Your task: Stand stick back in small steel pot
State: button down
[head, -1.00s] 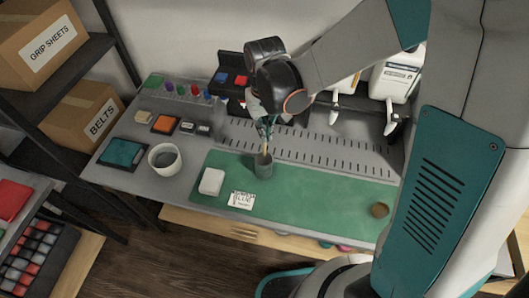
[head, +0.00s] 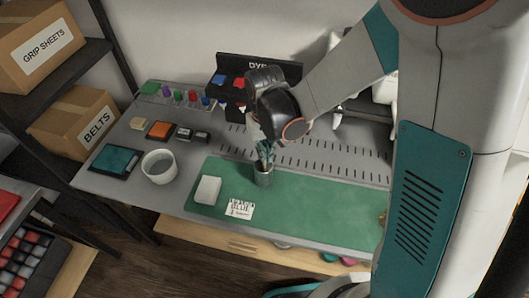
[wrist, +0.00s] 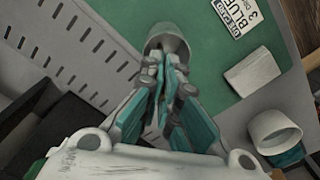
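The small steel pot (head: 264,177) stands upright on the green mat (head: 310,203). It also shows in the wrist view (wrist: 168,42), just beyond my fingertips. My gripper (head: 264,156) points down directly over the pot, with its fingertips close to the rim. In the wrist view its teal-and-grey fingers (wrist: 163,72) are drawn together. The thin stick (head: 262,158) is mostly hidden between the fingers and runs down toward the pot's mouth. Its lower end is hidden, so I cannot tell how deep it sits.
A white block (head: 208,189) and a printed label card (head: 239,209) lie left of the pot. A white cup (head: 159,166) and a teal pad (head: 116,160) are farther left. Stamps and colored pegs stand behind. The mat's right side is largely clear.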

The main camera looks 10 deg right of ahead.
jog(key=shift+f, duration=0.1)
jog(key=c, duration=2.3)
grip_release()
jog(key=shift+f, duration=0.1)
jog(key=o, duration=0.5)
notch_tip(320, 180, up, 12)
jog(key=p, duration=0.4)
jog(key=shift+r, duration=0.25)
jog(key=shift+w+a, duration=0.1)
